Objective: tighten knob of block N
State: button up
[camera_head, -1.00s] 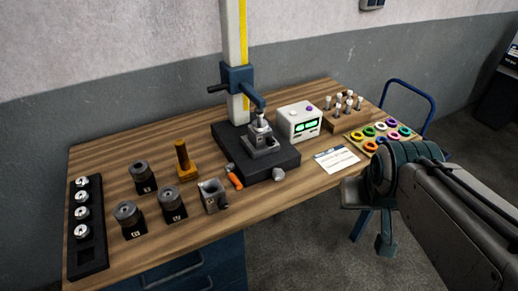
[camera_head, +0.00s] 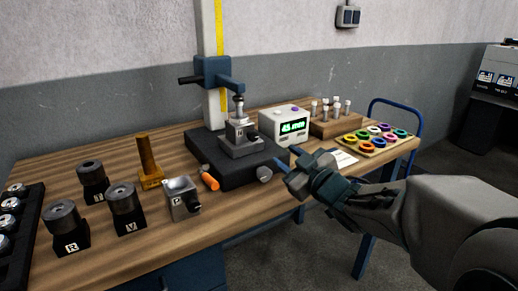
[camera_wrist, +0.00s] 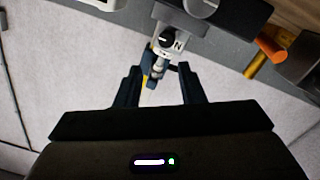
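Block N (camera_head: 240,141) is a grey metal block on the dark plate (camera_head: 212,172) of the gauge stand, under the stand's probe (camera_head: 239,103). In the wrist view, block N (camera_wrist: 184,22) appears upside down near the top, with its letter N and a round black knob (camera_wrist: 166,40) on the face toward me. My gripper (camera_head: 284,172) is in front of the plate's right side, apart from the block. In the wrist view, its two fingers (camera_wrist: 160,84) are spread with nothing between them, pointing toward the knob side of block N.
Another small grey block (camera_head: 181,198), an orange-handled tool (camera_head: 209,180) and an amber post (camera_head: 149,165) stand left of the plate. A readout box (camera_head: 285,125) stands right of it. Dark cylinders, including R (camera_head: 66,230) and V (camera_head: 125,210), are at left. Coloured rings (camera_head: 375,139) lie at right.

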aim_at(255, 137)
jog(key=shift+n+y, duration=0.3)
jog(key=x, duration=0.7)
jog(key=b+x, duration=0.1)
jog(key=x, duration=0.6)
jog(key=shift+s+a+f, duration=0.15)
jog(key=shift+a+f, duration=0.05)
jog(key=shift+a, duration=0.1)
jog(key=c, duration=0.7)
